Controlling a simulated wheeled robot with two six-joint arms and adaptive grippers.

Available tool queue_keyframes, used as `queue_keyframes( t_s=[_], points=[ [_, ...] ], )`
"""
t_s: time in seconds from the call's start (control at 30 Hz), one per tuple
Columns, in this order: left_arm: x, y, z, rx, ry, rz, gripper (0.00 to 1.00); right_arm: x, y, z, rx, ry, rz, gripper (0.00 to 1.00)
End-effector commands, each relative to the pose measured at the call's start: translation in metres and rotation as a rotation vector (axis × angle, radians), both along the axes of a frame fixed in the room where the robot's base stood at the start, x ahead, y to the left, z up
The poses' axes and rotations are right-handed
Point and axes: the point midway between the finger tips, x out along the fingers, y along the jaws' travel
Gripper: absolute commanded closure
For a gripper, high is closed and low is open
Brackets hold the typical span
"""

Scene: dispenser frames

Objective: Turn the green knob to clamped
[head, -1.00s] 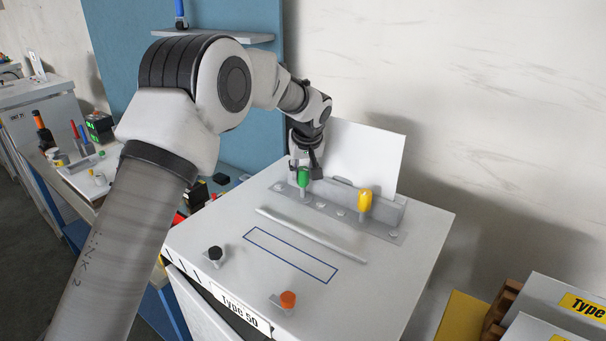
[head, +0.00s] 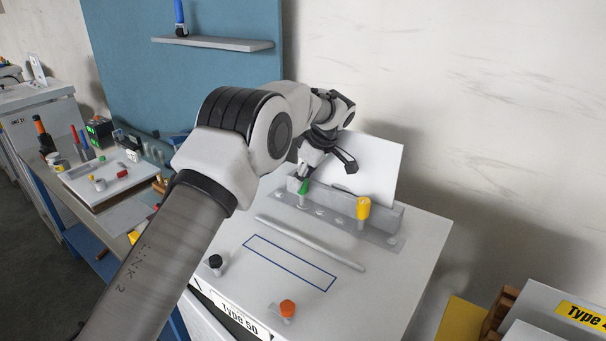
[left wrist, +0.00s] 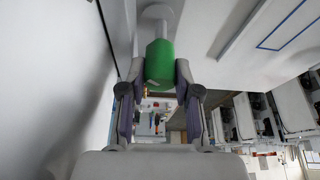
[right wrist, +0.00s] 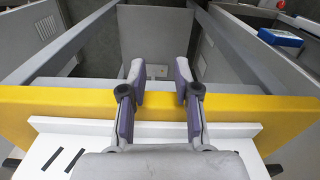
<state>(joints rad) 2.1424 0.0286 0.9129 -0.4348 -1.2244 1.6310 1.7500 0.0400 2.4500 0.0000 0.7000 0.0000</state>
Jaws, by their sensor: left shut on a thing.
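The green knob (head: 303,187) stands on a metal bracket plate at the back of the white Type 50 top. My left gripper (head: 318,179) reaches it from above and behind, tilted. In the left wrist view the green knob (left wrist: 160,63) sits between the two fingers of my left gripper (left wrist: 160,80), which are shut on it. A small pale mark shows on the knob's end. No label for clamped can be read. My right gripper (right wrist: 160,85) is open and empty in the right wrist view; it is not in the head view.
A yellow knob (head: 363,208) stands right of the green one, before an upright white sheet (head: 374,165). A grey rod (head: 310,243), a black knob (head: 215,262) and an orange knob (head: 287,308) are on the top (head: 400,285). A yellow edge (right wrist: 75,103) lies below my right gripper.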

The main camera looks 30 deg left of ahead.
Motion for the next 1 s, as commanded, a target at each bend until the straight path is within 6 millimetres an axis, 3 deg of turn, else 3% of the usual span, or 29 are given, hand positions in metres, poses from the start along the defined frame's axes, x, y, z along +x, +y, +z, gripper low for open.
queue_keyframes(
  t_s=[0.67, 0.7, 0.77, 1.0],
  points=[
    [-0.0015, -0.0001, -0.0038, -0.003, 0.007, 0.084, 1.00, 0.0000, 0.0000, 0.0053, 0.000, 0.000, 0.000, 0.69],
    [-0.0015, 0.0000, -0.0038, -0.003, 0.007, 0.084, 0.65, 0.0000, 0.0000, 0.0053, 0.000, 0.000, 0.000, 0.69],
    [-0.0015, -0.0001, -0.0038, -0.003, 0.007, 0.084, 0.43, 0.0000, 0.0000, 0.0053, 0.000, 0.000, 0.000, 0.69],
    [-0.0006, 0.0001, -0.0017, -0.002, 0.003, 0.084, 0.43, 0.0000, 0.0000, 0.0056, 0.000, 0.000, 0.000, 0.69]
  ],
)
